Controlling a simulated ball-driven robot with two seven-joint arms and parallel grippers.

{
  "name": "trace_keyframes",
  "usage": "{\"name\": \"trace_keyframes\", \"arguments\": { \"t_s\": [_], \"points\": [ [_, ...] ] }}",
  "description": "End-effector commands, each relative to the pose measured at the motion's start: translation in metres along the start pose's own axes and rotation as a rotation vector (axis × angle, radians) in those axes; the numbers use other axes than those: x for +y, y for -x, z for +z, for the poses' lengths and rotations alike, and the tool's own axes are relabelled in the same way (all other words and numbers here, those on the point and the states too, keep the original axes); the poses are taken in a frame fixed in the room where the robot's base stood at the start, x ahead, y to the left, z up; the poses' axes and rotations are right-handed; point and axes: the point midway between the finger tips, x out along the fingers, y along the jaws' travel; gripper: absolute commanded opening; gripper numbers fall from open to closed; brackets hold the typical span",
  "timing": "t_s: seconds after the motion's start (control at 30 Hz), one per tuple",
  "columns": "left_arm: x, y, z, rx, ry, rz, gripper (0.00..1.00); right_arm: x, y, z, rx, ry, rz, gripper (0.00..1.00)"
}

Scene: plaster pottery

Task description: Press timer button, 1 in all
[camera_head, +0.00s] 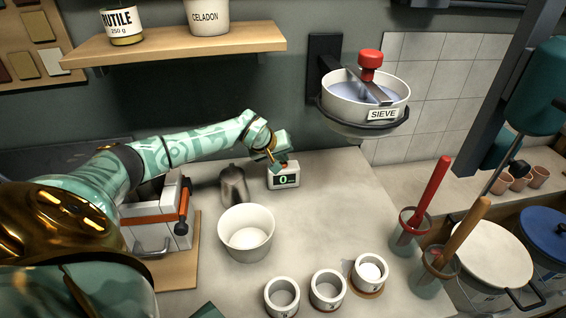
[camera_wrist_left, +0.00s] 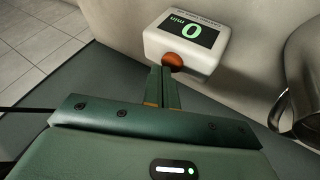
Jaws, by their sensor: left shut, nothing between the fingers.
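The white timer (camera_head: 284,180) stands on the worktop near the wall, its display reading 0. It also shows in the left wrist view (camera_wrist_left: 210,58), where the display reads "0 min". Its orange-red button (camera_wrist_left: 174,60) is at the timer's edge nearest my fingers. My left gripper (camera_head: 276,165) is shut and empty, right at the timer. In the left wrist view its fingertips (camera_wrist_left: 162,70) are right by the button and overlap its edge; I cannot tell whether they touch it. My right gripper is not in view.
A metal jug (camera_head: 233,186) stands just left of the timer. A white bucket (camera_head: 246,238) and several small cups (camera_head: 327,288) are nearer the front. A sieve bowl (camera_head: 360,105) hangs on the wall. A shelf (camera_head: 180,46) is above my left arm.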

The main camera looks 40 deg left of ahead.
Motion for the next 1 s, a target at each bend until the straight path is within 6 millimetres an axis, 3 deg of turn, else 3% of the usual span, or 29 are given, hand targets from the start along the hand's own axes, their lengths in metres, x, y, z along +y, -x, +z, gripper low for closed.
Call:
{"name": "trace_keyframes", "arguments": {
  "t_s": [0.2, 0.63, 1.0],
  "points": [
    [0.006, 0.011, -0.006, 0.001, 0.0, 0.001, 0.0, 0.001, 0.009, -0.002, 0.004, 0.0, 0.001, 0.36],
    [0.007, 0.013, -0.007, 0.001, 0.0, 0.001, 0.0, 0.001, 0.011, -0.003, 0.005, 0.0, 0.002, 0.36],
    [0.023, 0.042, -0.023, 0.002, 0.0, 0.002, 0.0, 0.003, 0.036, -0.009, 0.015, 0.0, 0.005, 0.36]
  ]
}}
